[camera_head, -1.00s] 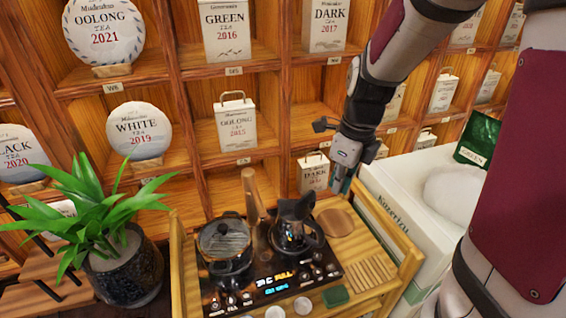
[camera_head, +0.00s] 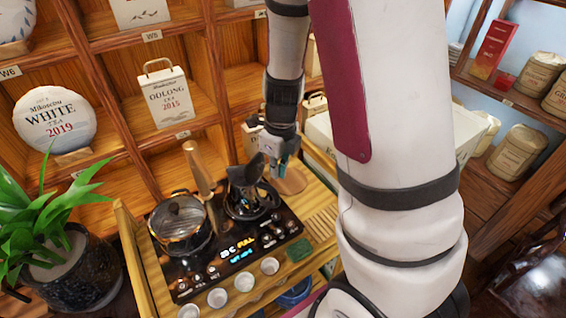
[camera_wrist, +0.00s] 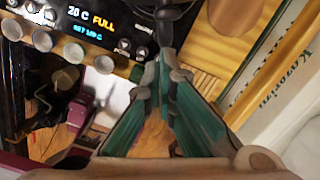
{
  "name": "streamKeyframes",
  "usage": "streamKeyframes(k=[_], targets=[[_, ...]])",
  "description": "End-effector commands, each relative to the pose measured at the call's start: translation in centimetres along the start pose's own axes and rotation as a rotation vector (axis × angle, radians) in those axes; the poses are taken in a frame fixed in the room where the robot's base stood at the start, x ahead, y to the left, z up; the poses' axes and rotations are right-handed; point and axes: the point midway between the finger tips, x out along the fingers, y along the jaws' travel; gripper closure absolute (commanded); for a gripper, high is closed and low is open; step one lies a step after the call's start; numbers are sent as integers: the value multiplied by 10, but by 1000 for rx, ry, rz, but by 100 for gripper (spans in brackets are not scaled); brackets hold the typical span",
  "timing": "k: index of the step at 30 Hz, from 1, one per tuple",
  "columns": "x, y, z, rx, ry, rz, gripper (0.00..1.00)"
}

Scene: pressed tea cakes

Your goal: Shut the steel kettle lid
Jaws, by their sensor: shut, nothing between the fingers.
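The dark steel kettle (camera_head: 250,200) stands on the right side of the black heating panel (camera_head: 208,262). A dark piece that looks like its lid (camera_head: 246,170) sticks up above the body; its exact angle is hard to tell. My gripper (camera_head: 278,172) is just right of the kettle's upper part, pointing down. In the wrist view its teal fingers (camera_wrist: 162,68) meet at the tips with nothing between them. Part of the dark kettle (camera_wrist: 166,14) shows at the top edge there, close beyond the fingertips; I cannot tell whether they touch.
A glass-lidded pot (camera_head: 180,222) stands left of the kettle, with a wooden handle (camera_head: 198,168) rising behind. Several small cups (camera_head: 244,282) line the front. A green block (camera_head: 299,250) and a slatted wooden area (camera_head: 320,224) lie right. Shelves stand behind.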

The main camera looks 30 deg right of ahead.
Motion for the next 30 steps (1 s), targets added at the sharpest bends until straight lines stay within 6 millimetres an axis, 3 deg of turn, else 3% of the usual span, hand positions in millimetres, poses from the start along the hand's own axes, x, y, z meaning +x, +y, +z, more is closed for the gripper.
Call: streamKeyframes(k=[7, 30], targets=[[3, 0, 16, 0, 1, 1, 100], [2, -11, 26, -1, 57, -4, 100]])
